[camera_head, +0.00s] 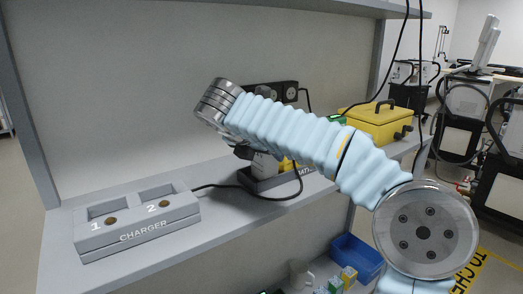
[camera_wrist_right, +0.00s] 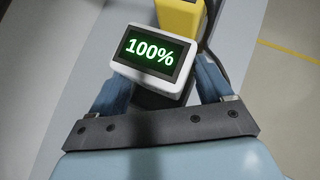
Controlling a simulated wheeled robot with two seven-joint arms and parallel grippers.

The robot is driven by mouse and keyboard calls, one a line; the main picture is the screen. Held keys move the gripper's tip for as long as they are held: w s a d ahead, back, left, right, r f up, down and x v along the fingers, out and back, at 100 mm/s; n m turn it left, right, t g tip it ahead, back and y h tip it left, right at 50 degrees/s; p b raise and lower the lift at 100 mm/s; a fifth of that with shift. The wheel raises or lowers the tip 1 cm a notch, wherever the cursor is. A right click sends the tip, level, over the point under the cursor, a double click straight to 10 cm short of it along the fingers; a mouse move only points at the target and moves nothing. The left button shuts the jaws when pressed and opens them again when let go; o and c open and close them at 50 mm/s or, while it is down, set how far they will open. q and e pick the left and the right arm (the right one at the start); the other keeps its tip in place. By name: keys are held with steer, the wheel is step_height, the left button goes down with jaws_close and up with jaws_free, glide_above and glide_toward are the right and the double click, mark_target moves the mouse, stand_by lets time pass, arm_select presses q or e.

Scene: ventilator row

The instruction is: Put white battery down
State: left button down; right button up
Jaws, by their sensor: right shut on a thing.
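The white battery (camera_wrist_right: 126,68) has a dark screen reading 100% in green. In the right wrist view my right gripper (camera_wrist_right: 162,80) is shut on it, with a blue finger at each side. My left gripper is not in view.
A grey two-slot charger (camera_head: 140,228) marked 1 and 2 stands at the left of the shelf; both slots look empty. A black cable (camera_head: 233,187) runs across the shelf. A yellow case (camera_head: 378,122) is at the right, and a blue bin (camera_head: 357,259) is below.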

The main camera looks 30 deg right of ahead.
steer(key=shift+f, duration=0.15)
steer(key=o, duration=1.6)
steer(key=shift+c, duration=0.2)
steer(key=shift+r, duration=0.25)
steer(key=shift+s+a+r, duration=0.15)
steer(key=shift+a+r, duration=0.05)
steer(key=v, duration=1.1)
steer(key=shift+a, duration=0.2)
